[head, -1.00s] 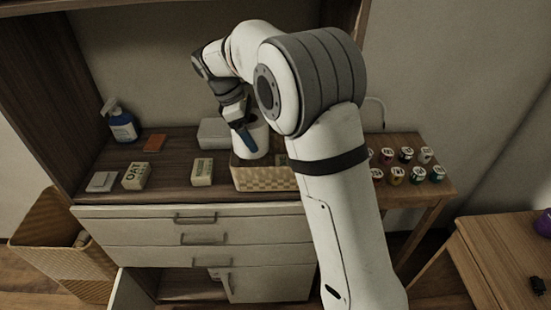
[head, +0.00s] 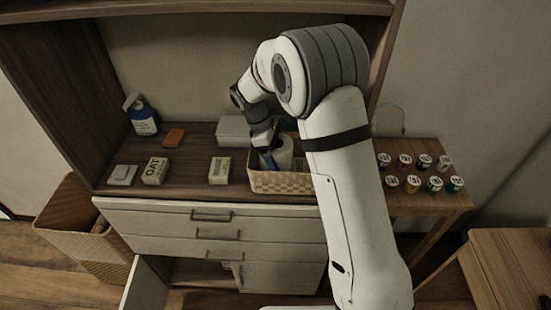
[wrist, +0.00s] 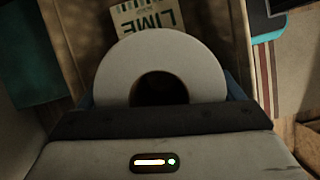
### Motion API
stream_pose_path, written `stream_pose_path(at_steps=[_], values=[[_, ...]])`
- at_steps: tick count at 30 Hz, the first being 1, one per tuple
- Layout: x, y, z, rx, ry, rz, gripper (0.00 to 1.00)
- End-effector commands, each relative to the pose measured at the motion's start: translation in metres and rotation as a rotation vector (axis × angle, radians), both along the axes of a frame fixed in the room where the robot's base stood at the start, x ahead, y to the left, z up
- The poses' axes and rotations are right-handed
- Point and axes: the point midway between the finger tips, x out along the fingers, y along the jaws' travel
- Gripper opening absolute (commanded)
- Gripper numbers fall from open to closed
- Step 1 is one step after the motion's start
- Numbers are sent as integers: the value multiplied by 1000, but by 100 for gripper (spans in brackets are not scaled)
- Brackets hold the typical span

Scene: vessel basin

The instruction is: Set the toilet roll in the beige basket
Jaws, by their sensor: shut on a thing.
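The white toilet roll (head: 281,152) is inside the beige basket (head: 283,183), low between its walls, on the dresser top. In the wrist view the roll (wrist: 160,52) shows its round end and dark core hole. My gripper (head: 266,158) is shut on the roll, with a blue finger along its left side. Blue finger edges show at both sides of the roll in the wrist view. Whether the roll touches the basket floor is hidden.
A box marked LIME (wrist: 155,14) lies beyond the roll in the wrist view. Left of the basket are a small soap box (head: 219,170), an OAT box (head: 155,170) and a blue pump bottle (head: 144,120). Several small jars (head: 413,183) stand at right. A white box (head: 232,131) is behind.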

Motion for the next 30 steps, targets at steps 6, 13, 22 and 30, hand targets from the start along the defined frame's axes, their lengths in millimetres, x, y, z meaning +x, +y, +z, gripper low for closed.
stream_pose_path(at_steps=[6,13,22,30], values=[[-2,-2,-31,-2,8,-2,39],[-2,-4,-34,-3,11,-5,92],[-1,-3,-31,-2,5,-4,100],[3,9,-5,1,-1,-3,100]])
